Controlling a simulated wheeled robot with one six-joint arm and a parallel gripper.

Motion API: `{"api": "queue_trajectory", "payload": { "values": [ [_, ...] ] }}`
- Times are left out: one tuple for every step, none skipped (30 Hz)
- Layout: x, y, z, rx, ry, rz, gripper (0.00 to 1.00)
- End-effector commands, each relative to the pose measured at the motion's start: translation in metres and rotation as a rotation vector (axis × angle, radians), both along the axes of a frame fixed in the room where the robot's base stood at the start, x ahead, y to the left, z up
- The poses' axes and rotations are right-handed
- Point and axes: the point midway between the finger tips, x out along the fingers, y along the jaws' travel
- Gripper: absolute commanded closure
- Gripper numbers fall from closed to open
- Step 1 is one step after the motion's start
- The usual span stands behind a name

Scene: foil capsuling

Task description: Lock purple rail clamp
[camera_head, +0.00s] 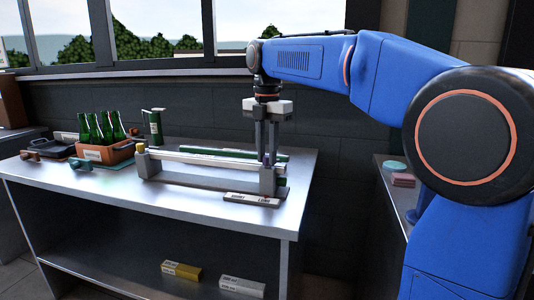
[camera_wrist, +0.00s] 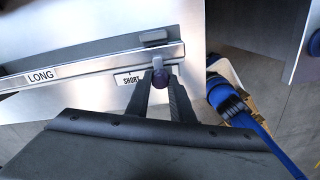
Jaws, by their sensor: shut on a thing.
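The purple rail clamp (camera_wrist: 160,78) shows in the wrist view as a small dark purple knob at the end of the metal rail, beside the SHORT label (camera_wrist: 129,79). My gripper (camera_wrist: 164,84) has its two dark fingers on either side of the knob, shut on it. In the head view my gripper (camera_head: 267,155) points straight down at the right end of the rail fixture (camera_head: 215,170), and a bit of the purple clamp (camera_head: 266,158) shows between the fingers. The fingers partly hide the clamp, so I cannot tell its turn angle.
On the metal table (camera_head: 205,202), a label plate (camera_head: 252,199) lies in front of the fixture. An orange crate (camera_head: 108,152) with green bottles stands to the left, near a dark green canister (camera_head: 155,126). Boxes (camera_head: 181,271) lie on the lower shelf. The table front is clear.

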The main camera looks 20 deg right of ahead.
Motion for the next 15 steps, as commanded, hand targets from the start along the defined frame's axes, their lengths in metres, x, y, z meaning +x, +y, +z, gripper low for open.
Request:
{"api": "queue_trajectory", "payload": {
  "values": [
    [0.0006, -0.0003, 0.0010, 0.000, -0.003, -0.001, 1.00],
    [0.0006, -0.0003, 0.0010, 0.000, -0.003, -0.001, 0.74],
    [0.0006, -0.0003, 0.0010, 0.000, -0.003, -0.001, 0.65],
    [0.0004, -0.0003, 0.0009, 0.000, -0.003, -0.001, 0.60],
    [0.0004, -0.0003, 0.0008, 0.000, -0.003, -0.001, 0.60],
    [0.0003, -0.0002, 0.0007, 0.000, -0.003, -0.001, 0.60],
    [0.0003, -0.0002, 0.0006, 0.000, -0.003, -0.001, 0.60],
    [0.0003, -0.0002, 0.0006, 0.000, -0.001, -0.001, 0.60],
    [0.0003, -0.0002, 0.0005, 0.000, -0.001, -0.001, 0.60],
    [0.0003, -0.0002, 0.0005, 0.000, -0.001, -0.001, 0.60],
    [0.0003, -0.0002, 0.0004, 0.000, -0.001, -0.001, 0.60],
    [0.0002, -0.0001, 0.0006, 0.000, -0.001, -0.001, 0.60],
    [0.0002, -0.0001, 0.0011, 0.000, -0.001, -0.001, 0.60],
    [0.0003, -0.0002, 0.0021, 0.000, -0.001, -0.001, 0.60],
    [0.0004, -0.0001, 0.0041, 0.000, -0.001, -0.001, 0.60]
  ]
}}
